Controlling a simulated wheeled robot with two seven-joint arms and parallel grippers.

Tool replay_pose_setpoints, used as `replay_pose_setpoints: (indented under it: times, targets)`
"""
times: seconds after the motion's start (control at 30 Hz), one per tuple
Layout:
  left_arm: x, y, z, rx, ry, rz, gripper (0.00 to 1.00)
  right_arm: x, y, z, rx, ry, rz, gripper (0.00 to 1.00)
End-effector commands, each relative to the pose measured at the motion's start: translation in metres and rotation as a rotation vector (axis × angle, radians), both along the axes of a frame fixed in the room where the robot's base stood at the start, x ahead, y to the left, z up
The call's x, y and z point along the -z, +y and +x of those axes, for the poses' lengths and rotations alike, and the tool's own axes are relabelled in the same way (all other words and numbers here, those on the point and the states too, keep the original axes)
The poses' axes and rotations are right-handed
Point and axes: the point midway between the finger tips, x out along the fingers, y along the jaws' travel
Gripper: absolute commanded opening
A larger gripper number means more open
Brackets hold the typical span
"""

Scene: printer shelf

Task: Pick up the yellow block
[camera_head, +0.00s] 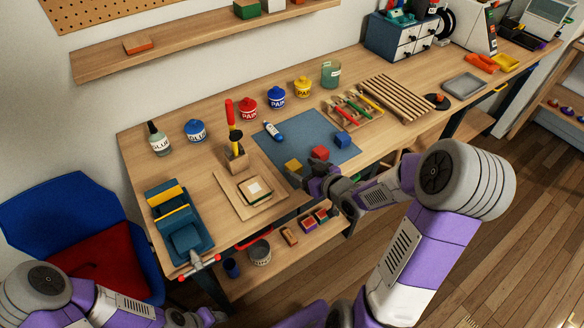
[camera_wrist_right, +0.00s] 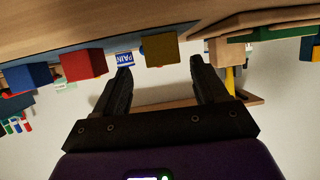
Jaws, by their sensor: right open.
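The yellow block (camera_head: 293,166) lies at the front edge of the blue mat (camera_head: 312,138) on the workbench. My right gripper (camera_head: 303,179) is just in front of it, low by the bench edge. In the right wrist view, which looks upside down, the yellow block (camera_wrist_right: 160,49) sits beyond the tips of the open right gripper (camera_wrist_right: 160,68), roughly between them. Nothing is between the fingers. My left gripper (camera_head: 205,317) is at the bottom left of the head view, below the bench, too small and blurred to read its jaws.
A red block (camera_head: 320,153) and a blue block (camera_head: 342,139) lie to the right on the mat. A wooden board with stacked squares (camera_head: 254,190) is to the left. Paint pots and a slatted rack (camera_head: 396,99) stand behind. A lower shelf holds small items.

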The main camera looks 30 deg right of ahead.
Motion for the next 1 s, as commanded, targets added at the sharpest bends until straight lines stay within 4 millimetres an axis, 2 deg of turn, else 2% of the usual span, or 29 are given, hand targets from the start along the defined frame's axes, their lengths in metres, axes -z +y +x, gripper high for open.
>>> replay_pose_setpoints:
  times: [0.13, 0.3, 0.6, 0.93, 1.0]
  targets:
    - [0.012, 0.0, 0.0, 0.0, -0.001, 0.0, 0.5, 0.011, 0.009, 0.021, -0.005, -0.001, 0.002, 0.72]
    - [0.018, 0.0, 0.0, 0.0, -0.001, 0.0, 0.5, 0.018, 0.011, 0.039, -0.001, 0.001, 0.002, 0.72]
    - [0.017, 0.0, 0.001, 0.0, -0.001, 0.0, 0.5, 0.017, 0.012, 0.043, -0.001, 0.0, 0.001, 0.71]
    - [0.017, 0.0, 0.001, 0.0, -0.001, 0.0, 0.5, 0.017, 0.011, 0.042, -0.001, 0.001, 0.001, 0.2]
    - [0.017, 0.0, 0.001, 0.0, -0.001, 0.0, 0.5, 0.017, 0.011, 0.042, -0.001, 0.001, 0.001, 0.17]
